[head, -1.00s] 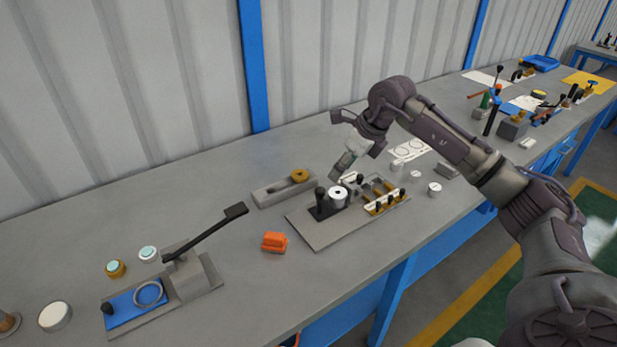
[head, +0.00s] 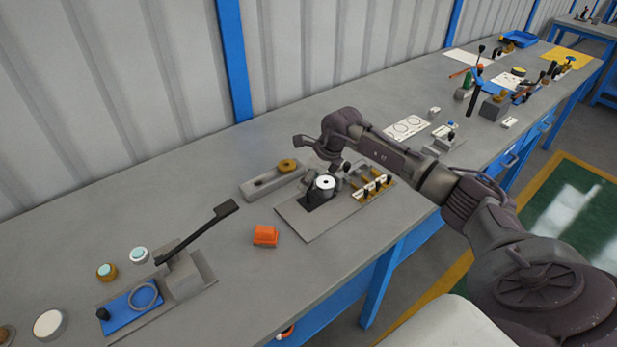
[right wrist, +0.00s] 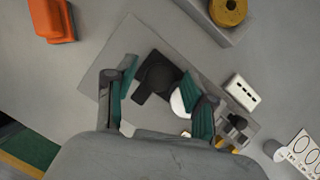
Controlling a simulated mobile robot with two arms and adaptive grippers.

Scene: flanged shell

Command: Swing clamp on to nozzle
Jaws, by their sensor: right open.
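A white round part with a dark centre (head: 325,182), probably the nozzle or shell, stands on a grey base plate (head: 290,213). A black clamp piece (head: 312,199) sits just in front of it. In the right wrist view the black clamp (right wrist: 158,75) has a round top and a short arm, and the white part (right wrist: 178,103) is partly hidden by a finger. My right gripper (right wrist: 160,88) is open, its fingers spread on either side of the black clamp. In the head view my right gripper (head: 338,168) is close above the fixture, partly hiding it. My left gripper is not in view.
An orange block (head: 265,235) lies left of the plate. A grey slotted block with a yellow ring (head: 287,165) stands behind. Yellow strips with dark knobs (head: 372,188) are on the plate's right. A lever press (head: 190,270) stands further left.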

